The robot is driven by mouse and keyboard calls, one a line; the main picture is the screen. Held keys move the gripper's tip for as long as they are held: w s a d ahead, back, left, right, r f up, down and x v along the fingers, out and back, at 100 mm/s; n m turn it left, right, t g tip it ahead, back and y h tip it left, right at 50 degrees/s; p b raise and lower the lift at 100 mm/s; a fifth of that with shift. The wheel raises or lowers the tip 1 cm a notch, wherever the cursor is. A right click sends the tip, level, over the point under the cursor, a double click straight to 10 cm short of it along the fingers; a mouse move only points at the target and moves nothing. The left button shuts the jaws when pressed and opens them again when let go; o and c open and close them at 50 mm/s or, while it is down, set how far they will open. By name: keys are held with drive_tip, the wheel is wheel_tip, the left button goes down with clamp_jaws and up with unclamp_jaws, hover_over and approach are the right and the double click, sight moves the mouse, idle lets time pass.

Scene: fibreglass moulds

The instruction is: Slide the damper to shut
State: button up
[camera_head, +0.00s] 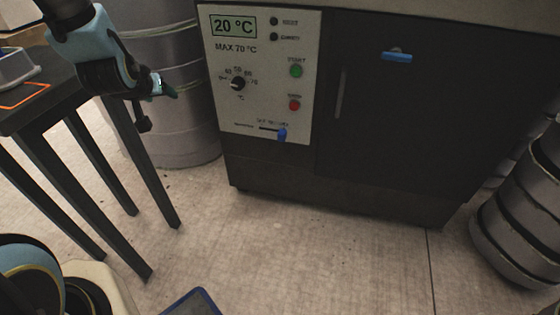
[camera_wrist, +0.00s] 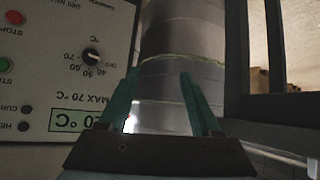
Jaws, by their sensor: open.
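The damper is a small blue slider knob (camera_head: 282,134) low on the light control panel (camera_head: 228,112) of a dark cabinet. It sits at the right end of a short horizontal slot; the tiny lettering around it is unreadable. The panel appears upside down at the left there (camera_wrist: 75,60), and the knob is out of that view.
The panel carries a dial (camera_head: 238,84), a green button (camera_head: 296,71) and a red button (camera_head: 294,105). A grey drum (camera_head: 185,130) stands behind my gripper. A black table (camera_head: 40,115) is left. Floor before the cabinet is clear.

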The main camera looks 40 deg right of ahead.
drive_tip(key=s+d+f+m+t+h+b, duration=0.1)
drive_tip(key=s+d+f+h+b, duration=0.1)
drive_tip(key=d+f+b, duration=0.5)
drive_tip(key=s+d+f+m+t+h+b, duration=0.1)
drive_tip(key=s+d+f+h+b, duration=0.15)
drive_tip(key=d+f+b, duration=0.45)
drive_tip(key=m+h+b, duration=0.3)
drive_tip(key=h+b, duration=0.2)
drive_tip(key=b, duration=0.8)
approach(280, 138)
drive_tip(key=b+x, duration=0.3)
drive_tip(key=x, duration=0.5)
drive_tip(key=shift+d, duration=0.35)
clamp_jaws()
drive_tip(key=shift+w, duration=0.1)
